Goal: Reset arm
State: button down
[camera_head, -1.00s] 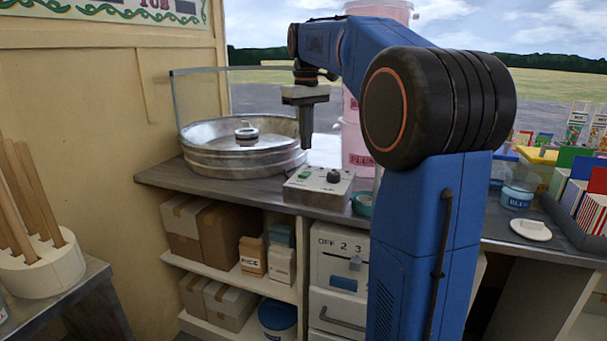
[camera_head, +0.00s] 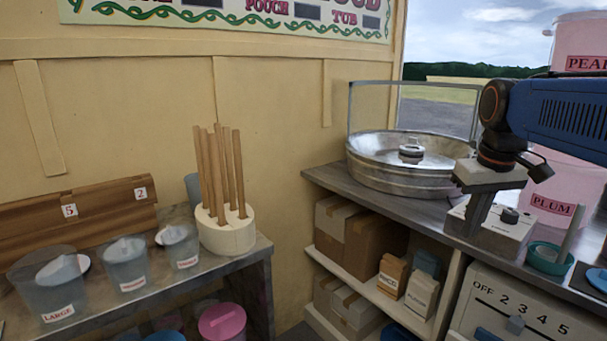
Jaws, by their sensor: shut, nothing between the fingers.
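My gripper (camera_head: 478,228) hangs at the right of the view with its fingers pointing down. It is shut, with nothing seen between the fingers. My blue arm reaches in from the right edge. The gripper shows in front of the counter, between the round metal floss pan (camera_head: 375,180) and the grey control box (camera_head: 497,231), and it covers part of the box. I cannot tell whether the fingertips touch anything.
A metal side table (camera_head: 262,246) at left bears a white holder (camera_head: 228,237) of wooden sticks and several labelled tubs (camera_head: 125,264). Shelves below the counter hold cardboard boxes (camera_head: 372,246). A teal bowl (camera_head: 550,262) and a pink PLUM tub (camera_head: 553,212) stand right of the box.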

jog(key=s+a+f+t, duration=0.1)
jog(key=s+a+f, duration=0.2)
jog(key=s+f, duration=0.5)
jog(key=s+a+f+t, duration=0.1)
jog(key=s+a+f, duration=0.2)
jog(key=s+f, duration=0.5)
jog(key=shift+f+m+t, duration=0.3)
jog(key=shift+f+m, duration=0.1)
jog(key=shift+f, duration=0.1)
jog(key=shift+a, duration=0.15)
